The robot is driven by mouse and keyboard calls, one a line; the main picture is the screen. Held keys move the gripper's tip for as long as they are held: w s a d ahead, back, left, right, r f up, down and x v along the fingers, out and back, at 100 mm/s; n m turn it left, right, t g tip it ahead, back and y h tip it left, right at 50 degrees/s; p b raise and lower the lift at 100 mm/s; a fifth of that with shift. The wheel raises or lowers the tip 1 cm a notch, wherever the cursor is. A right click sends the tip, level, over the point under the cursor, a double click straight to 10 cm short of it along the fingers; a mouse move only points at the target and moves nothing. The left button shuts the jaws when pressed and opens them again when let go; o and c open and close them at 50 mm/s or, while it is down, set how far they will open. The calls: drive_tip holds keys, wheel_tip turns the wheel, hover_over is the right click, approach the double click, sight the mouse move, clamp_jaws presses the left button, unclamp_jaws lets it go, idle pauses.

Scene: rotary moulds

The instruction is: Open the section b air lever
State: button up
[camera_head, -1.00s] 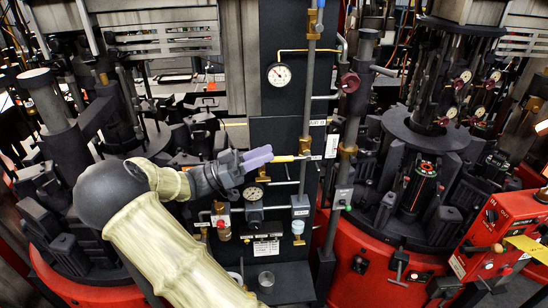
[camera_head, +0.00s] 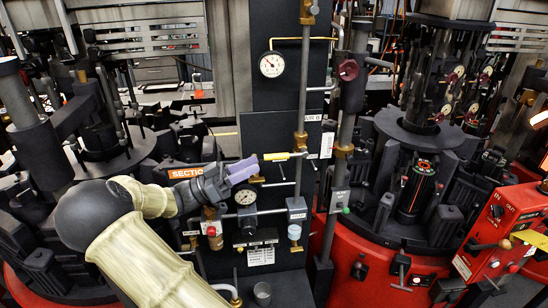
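A yellow lever handle (camera_head: 277,157) points left, across the vertical pipe (camera_head: 304,80), just below a brass valve (camera_head: 301,142) on the dark panel. My gripper (camera_head: 254,166), with its pale purple fingers, is just left of the lever's free end. The fingertips look close to that end, but I cannot tell whether they touch it. The two fingers overlap in this view, so their gap is unclear. An orange sign (camera_head: 185,173) reads "SECTIO"; my gripper hides the rest, including any section letter.
A white pressure gauge (camera_head: 271,65) is above the lever and a smaller gauge (camera_head: 246,196) is below my gripper. A second pipe with a dark red knob (camera_head: 348,69) stands to the right. A red control box (camera_head: 497,235) is at far right.

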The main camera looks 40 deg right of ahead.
sight(275, 155)
drive_tip(key=p+x, duration=0.3)
drive_tip(key=x, duration=0.4)
drive_tip(key=shift+r+p, duration=0.1)
drive_tip(key=shift+p, duration=0.25)
drive_tip(key=shift+s+d, duration=0.15)
drive_tip(key=shift+d, duration=0.1)
clamp_jaws()
